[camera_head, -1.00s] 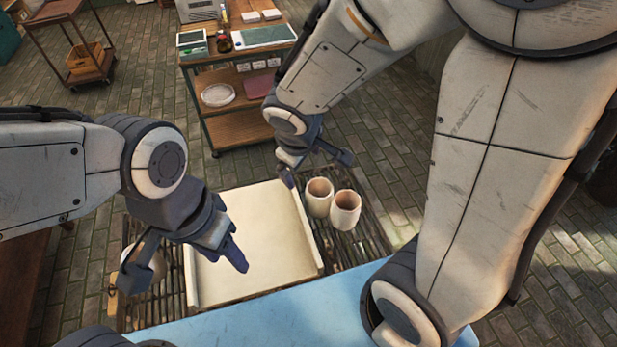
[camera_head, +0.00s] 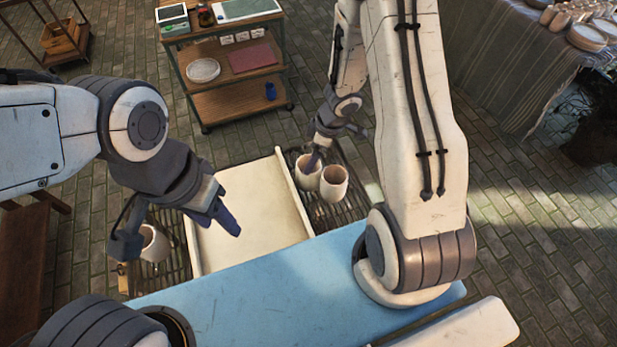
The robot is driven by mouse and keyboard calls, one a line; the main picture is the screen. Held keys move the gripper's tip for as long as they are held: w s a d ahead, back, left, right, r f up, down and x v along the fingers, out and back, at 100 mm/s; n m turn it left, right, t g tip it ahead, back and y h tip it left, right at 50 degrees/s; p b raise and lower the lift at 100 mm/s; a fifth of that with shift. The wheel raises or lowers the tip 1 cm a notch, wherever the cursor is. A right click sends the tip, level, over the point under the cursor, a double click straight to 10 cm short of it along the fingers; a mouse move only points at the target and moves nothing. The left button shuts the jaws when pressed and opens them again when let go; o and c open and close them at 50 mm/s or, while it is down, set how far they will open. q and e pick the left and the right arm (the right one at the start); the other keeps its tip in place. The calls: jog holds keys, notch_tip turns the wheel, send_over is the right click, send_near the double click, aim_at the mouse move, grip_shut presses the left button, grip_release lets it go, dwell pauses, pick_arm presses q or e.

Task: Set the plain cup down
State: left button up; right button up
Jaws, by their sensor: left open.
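Two pale cups stand side by side on the slatted right part of the bench: a left one (camera_head: 308,178) and a right one (camera_head: 334,185). A third pale cup (camera_head: 156,245) is on the slats at the left. All three look plain from here. My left gripper (camera_head: 180,234) is open and empty; one finger overlaps the left edge of the third cup, the other hangs over the board. My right gripper (camera_head: 336,146) has its fingers apart. One finger overlaps the mouth of the left cup of the pair; whether it is inside or touching is unclear.
A cream board (camera_head: 250,225) with raised side edges lies bare between the slatted parts. A blue surface (camera_head: 270,285) is in front. A wooden shelf cart (camera_head: 225,65) stands behind. A cloth-covered table (camera_head: 510,60) with stacked dishes is at the top right.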

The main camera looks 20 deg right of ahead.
jog(key=b+x, duration=0.3)
jog(key=x, duration=0.2)
jog(key=shift+s+f, duration=0.1)
jog(key=shift+f, duration=0.3)
grip_shut()
jog(key=shift+r, duration=0.2)
notch_tip(320, 180, up, 28)
jog(key=p, duration=1.2)
